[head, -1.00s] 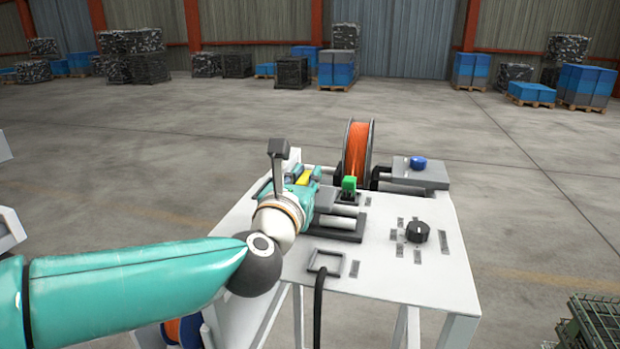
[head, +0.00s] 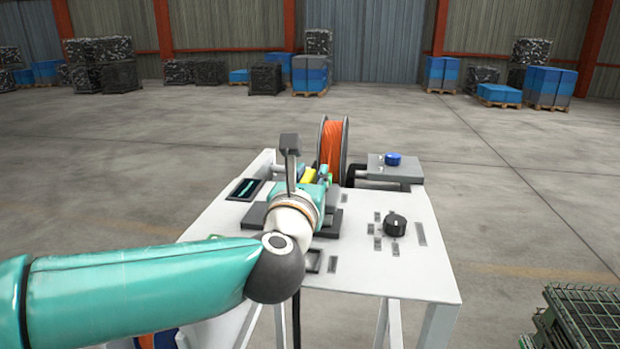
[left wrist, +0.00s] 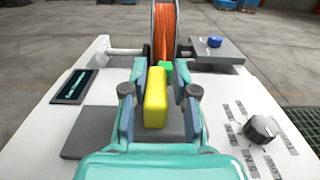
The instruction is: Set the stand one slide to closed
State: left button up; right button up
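The stand (head: 405,265) is a white table with dark grey slide rails (head: 253,215). My left gripper (head: 312,185) is low over these rails; in the head view my arm hides much of them. In the left wrist view, its fingers (left wrist: 160,88) stand on either side of a yellow block (left wrist: 155,100), apparently the slide's handle. Grey surface shows between the block and the right finger, so the fingers look open around it. I cannot tell whether the left finger touches it. A small green block (left wrist: 166,68) sits just beyond. My right gripper is in neither view.
An orange spool (head: 333,150) stands at the stand's back edge. A black knob (head: 395,225) with small label plates is right of the rails. A blue button (head: 392,159) sits on a grey box behind. A dark screen (left wrist: 75,86) lies left. A green crate (head: 590,318) stands right.

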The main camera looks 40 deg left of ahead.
pick_arm(q)
jog(key=shift+o, duration=1.3)
jog(key=shift+w+d, duration=0.1)
jog(key=shift+d, duration=0.1)
jog(key=shift+a, duration=0.15)
jog(key=v, duration=1.2)
